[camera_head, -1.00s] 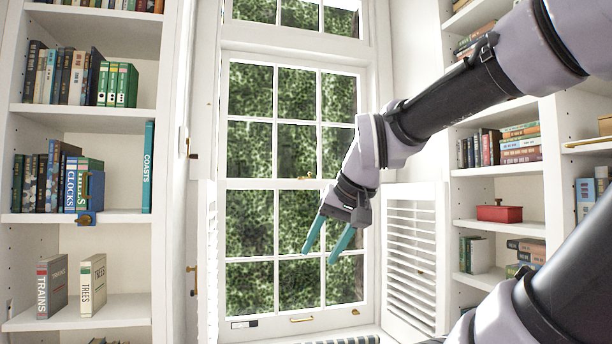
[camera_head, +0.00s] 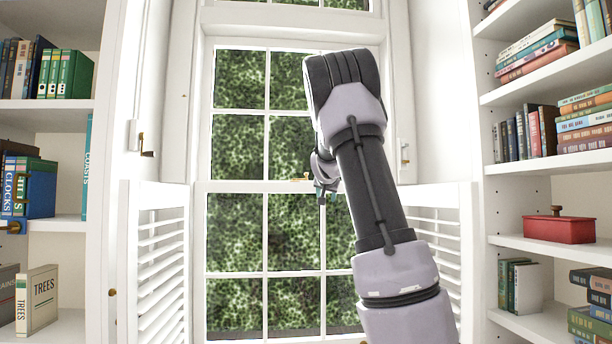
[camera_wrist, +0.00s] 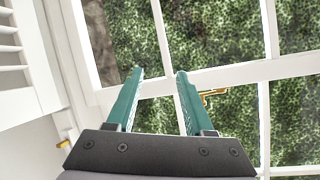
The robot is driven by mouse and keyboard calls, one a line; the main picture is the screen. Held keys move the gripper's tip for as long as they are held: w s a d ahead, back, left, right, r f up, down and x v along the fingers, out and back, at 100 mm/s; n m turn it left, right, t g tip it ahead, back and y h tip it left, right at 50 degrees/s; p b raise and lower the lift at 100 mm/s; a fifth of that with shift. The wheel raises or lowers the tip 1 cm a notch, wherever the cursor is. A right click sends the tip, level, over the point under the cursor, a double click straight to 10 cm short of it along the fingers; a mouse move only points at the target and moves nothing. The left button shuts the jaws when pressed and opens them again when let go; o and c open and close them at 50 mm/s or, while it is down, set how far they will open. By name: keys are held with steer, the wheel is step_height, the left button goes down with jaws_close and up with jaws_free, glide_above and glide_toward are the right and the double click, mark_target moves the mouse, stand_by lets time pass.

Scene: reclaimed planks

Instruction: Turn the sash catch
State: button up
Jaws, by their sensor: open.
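The sash catch (camera_head: 304,177) is a small brass fitting on the meeting rail of the tall white window (camera_head: 235,187). In the wrist view the brass catch (camera_wrist: 212,94) shows just right of my right finger, partly hidden behind it. My gripper (camera_wrist: 159,73) has two teal fingers, spread apart with nothing between them. Their tips reach over the white window bars in that view. In the head view my gripper (camera_head: 321,190) is mostly hidden behind my arm, close to the catch's right side. I cannot tell whether a finger touches the catch.
White louvred shutters stand open at the left (camera_head: 160,265) and right (camera_head: 437,235) of the window. Shelves with books flank it. A red box (camera_head: 558,228) sits on a right shelf. A small brass fitting (camera_wrist: 66,144) shows at the lower left in the wrist view.

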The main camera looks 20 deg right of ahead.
steer(key=w+a+r+n+t+h, duration=0.3)
steer(key=w+a+r+t, duration=0.1)
steer(key=w+r, duration=0.65)
steer(key=x, duration=0.3)
steer(key=f+x, duration=0.1)
steer(key=x, duration=0.6)
steer(key=shift+w+f, duration=0.2)
steer(key=shift+w, duration=0.15)
steer(key=shift+c, duration=0.3)
jaws_close()
